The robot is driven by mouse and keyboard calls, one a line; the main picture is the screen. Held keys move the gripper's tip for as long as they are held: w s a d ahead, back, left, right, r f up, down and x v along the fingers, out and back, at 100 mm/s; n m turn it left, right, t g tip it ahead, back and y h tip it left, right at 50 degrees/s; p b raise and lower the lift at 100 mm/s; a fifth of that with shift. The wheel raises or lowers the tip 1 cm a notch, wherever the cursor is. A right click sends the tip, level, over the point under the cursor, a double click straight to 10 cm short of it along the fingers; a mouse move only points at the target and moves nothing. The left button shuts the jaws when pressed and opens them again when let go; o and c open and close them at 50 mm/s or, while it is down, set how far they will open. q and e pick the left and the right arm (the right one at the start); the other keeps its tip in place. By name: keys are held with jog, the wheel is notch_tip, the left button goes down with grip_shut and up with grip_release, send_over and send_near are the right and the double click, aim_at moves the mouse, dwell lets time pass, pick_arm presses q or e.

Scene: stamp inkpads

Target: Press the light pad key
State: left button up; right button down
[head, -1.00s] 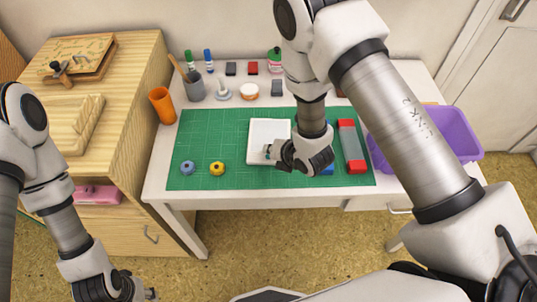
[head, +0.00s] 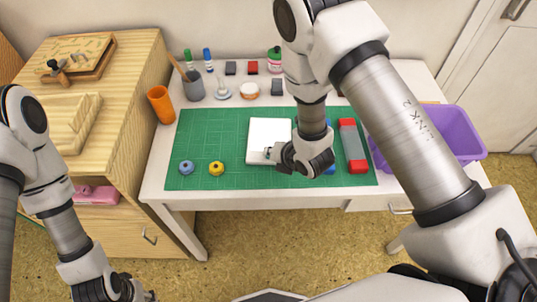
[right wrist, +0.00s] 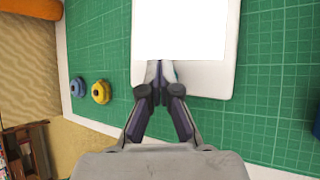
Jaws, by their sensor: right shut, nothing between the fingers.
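The light pad (head: 268,131) is a white tablet lying on the green cutting mat (head: 225,130). Its panel glows plain bright white, and it also shows in the right wrist view (right wrist: 185,28). My right gripper (head: 268,153) is shut and empty, its fingertips over the pad's near edge. In the right wrist view the closed fingertips (right wrist: 158,72) overlap the pad's near border. A small teal bit shows beside them; the key itself is mostly hidden, and contact cannot be told. My left gripper (head: 148,295) is low at the left, away from the table.
A blue ring-shaped piece (head: 187,167) and a yellow one (head: 216,168) lie left on the mat. A red-ended clear box (head: 352,145) lies right of my gripper. A purple bin (head: 450,133) stands at the right, an orange cup (head: 161,104) at the left. Inkpads and bottles line the back.

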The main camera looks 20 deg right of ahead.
jog(key=shift+r, duration=0.15)
jog(key=shift+r+p, duration=0.3)
jog(key=shift+r, duration=0.25)
notch_tip(320, 180, up, 6)
jog(key=p, duration=0.4)
